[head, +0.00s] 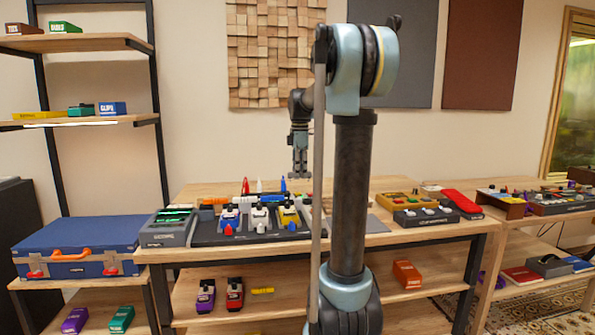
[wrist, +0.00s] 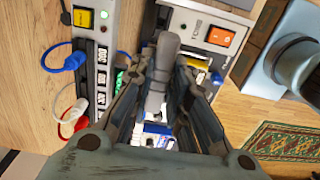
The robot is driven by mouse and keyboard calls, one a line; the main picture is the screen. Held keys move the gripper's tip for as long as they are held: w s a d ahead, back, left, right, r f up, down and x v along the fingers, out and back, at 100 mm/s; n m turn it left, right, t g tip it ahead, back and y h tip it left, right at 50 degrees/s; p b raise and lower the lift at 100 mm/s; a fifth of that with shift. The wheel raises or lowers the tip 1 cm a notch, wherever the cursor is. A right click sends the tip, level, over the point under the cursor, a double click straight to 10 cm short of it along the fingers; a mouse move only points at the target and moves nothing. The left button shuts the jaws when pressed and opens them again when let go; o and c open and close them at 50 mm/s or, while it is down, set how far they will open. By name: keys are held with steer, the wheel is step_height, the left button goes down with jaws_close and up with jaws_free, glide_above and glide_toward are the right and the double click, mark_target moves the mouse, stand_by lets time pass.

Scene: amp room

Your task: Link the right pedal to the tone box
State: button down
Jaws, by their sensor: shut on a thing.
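My gripper (head: 299,176) is above the table's back half and shut on a grey, elongated piece (wrist: 163,65), which looks like a plug; its far end is hard to make out. The tone box (wrist: 195,27), grey with an orange switch (wrist: 221,37), lies beyond the fingers at the top of the wrist view. In the head view my arm seems to hide it. The right pedal is yellow and white (head: 290,216), at the right end of a dark board (head: 262,238). In the wrist view the fingers hide most of the pedals.
A blue pedal (head: 230,217) and a white pedal (head: 260,217) stand left of the yellow one. Red (head: 245,186), white (head: 259,185) and blue (head: 283,184) plugs stand upright along the back. A grey box (head: 168,228) is at the left, a dark unit (head: 426,215) at the right.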

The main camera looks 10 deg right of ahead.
steer(key=shift+w+f, duration=0.15)
steer(key=shift+w, duration=0.2)
steer(key=shift+f, duration=0.15)
step_height(320, 180, down, 6)
steer(key=shift+f, duration=0.2)
steer(key=shift+f, duration=1)
stand_by(3.2)
steer(key=c, duration=1.4)
jaws_free()
steer(key=shift+c, duration=0.2)
steer(key=o, duration=0.4)
